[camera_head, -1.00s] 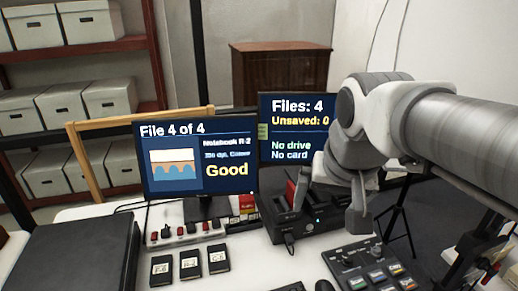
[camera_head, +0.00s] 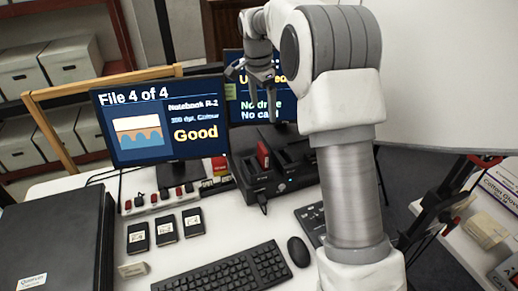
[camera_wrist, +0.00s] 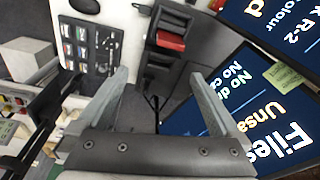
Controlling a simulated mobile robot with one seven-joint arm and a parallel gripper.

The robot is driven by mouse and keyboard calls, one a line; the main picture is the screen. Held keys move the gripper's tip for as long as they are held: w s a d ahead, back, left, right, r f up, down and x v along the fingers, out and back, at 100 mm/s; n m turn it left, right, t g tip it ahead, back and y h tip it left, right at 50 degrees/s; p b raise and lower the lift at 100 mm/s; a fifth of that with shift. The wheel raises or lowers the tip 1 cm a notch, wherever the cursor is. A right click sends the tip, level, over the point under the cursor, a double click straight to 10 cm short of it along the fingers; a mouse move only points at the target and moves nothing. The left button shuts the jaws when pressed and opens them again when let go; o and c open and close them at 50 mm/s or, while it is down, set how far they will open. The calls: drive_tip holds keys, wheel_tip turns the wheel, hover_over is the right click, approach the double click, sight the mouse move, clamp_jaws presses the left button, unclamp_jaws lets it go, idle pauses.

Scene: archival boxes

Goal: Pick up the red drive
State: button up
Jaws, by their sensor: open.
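The red drive (camera_head: 263,154) stands upright in a slot of the black dock (camera_head: 262,184) in the head view. In the wrist view the red drive (camera_wrist: 171,41) shows as a red end in the dock (camera_wrist: 168,22), above the gap between my fingertips. My gripper (camera_head: 254,82) is open and empty, above and behind the drive in the head picture, in front of the right screen. In the wrist view my gripper (camera_wrist: 160,76) has its two fingers wide apart, with no contact on the drive.
Two screens, left (camera_head: 144,121) and right (camera_head: 284,108), stand behind the dock. A keyboard (camera_head: 224,273), mouse (camera_head: 299,252) and several black cartridges (camera_head: 166,229) lie in front. A power strip (camera_head: 158,198) is left of the dock. A black case (camera_head: 58,240) is at left.

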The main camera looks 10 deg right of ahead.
drive_tip(key=m, duration=0.2)
hover_over(264, 148)
drive_tip(key=a, duration=0.2)
wheel_tip(264, 148, down, 4)
drive_tip(key=f, duration=0.1)
drive_tip(key=shift+g, duration=0.4)
drive_tip(key=f, duration=0.4)
drive_tip(key=d+f, duration=0.1)
drive_tip(key=f, duration=0.3)
drive_tip(key=d+f, duration=0.1)
drive_tip(key=f, duration=0.2)
drive_tip(key=shift+w+f+p, duration=0.1)
drive_tip(key=shift+f+p, duration=0.3)
drive_tip(key=shift+w+f+p, duration=0.15)
drive_tip(key=shift+f+p, duration=0.3)
drive_tip(key=shift+f, duration=2.5)
drive_tip(key=shift+c, duration=0.2)
drive_tip(key=c, duration=1.2)
